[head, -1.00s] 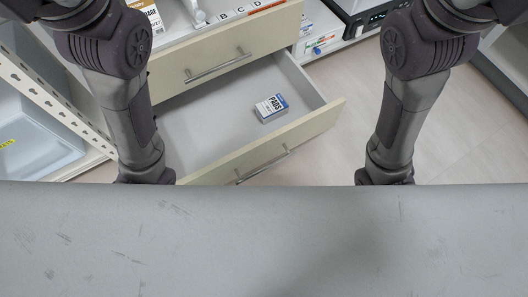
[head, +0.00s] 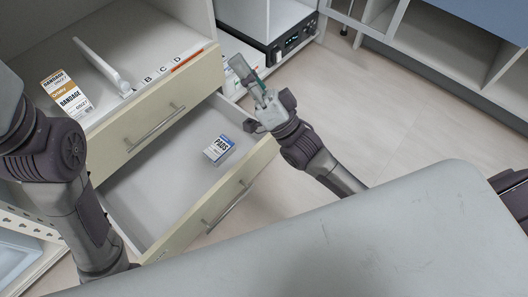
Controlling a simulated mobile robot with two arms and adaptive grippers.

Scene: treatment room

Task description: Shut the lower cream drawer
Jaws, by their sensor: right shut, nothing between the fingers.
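The lower cream drawer (head: 178,234) stands open, pulled well out from its cabinet. Its front carries a metal bar handle (head: 229,206). A small blue and white box marked PADS (head: 219,149) lies inside the drawer. My right gripper (head: 251,77) is shut and empty. In the picture it shows just beyond the right end of the drawer front, and I cannot tell whether it touches anything. My left arm comes down at the left of the drawer. Its gripper is hidden.
Above is the upper cream drawer front (head: 196,77) with its own handle. Bandage boxes (head: 70,97) and a white bar-like item (head: 103,66) lie above it. A black device (head: 290,42) stands at the back. The floor (head: 400,120) at right is clear.

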